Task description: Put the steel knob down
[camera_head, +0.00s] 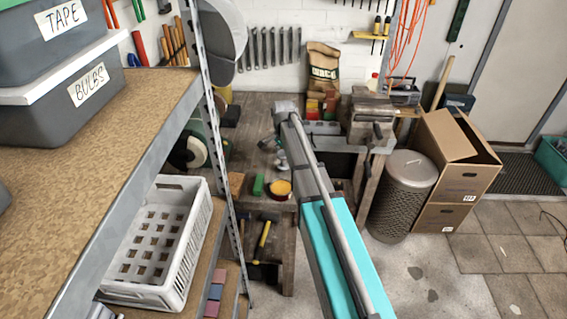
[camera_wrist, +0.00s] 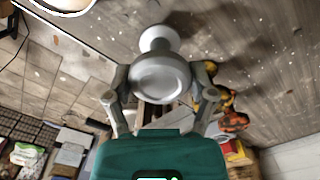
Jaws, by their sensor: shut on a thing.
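The steel knob (camera_wrist: 160,76) is a shiny grey piece with a broad round end and a smaller round end, seen large in the wrist view. My gripper (camera_wrist: 162,92) is shut on it, one finger on each side. In the head view the knob (camera_head: 281,160) shows small, below my gripper (camera_head: 274,146), over the wooden workbench (camera_head: 253,116). I cannot tell whether the knob touches the bench top.
A yellow-filled round dish (camera_head: 279,188) and a green block (camera_head: 258,185) are near the bench's front edge. A bench vise (camera_head: 372,118) stands to the right. A metal shelf with a white crate (camera_head: 150,285) is on the left. Bare wood shows behind my gripper.

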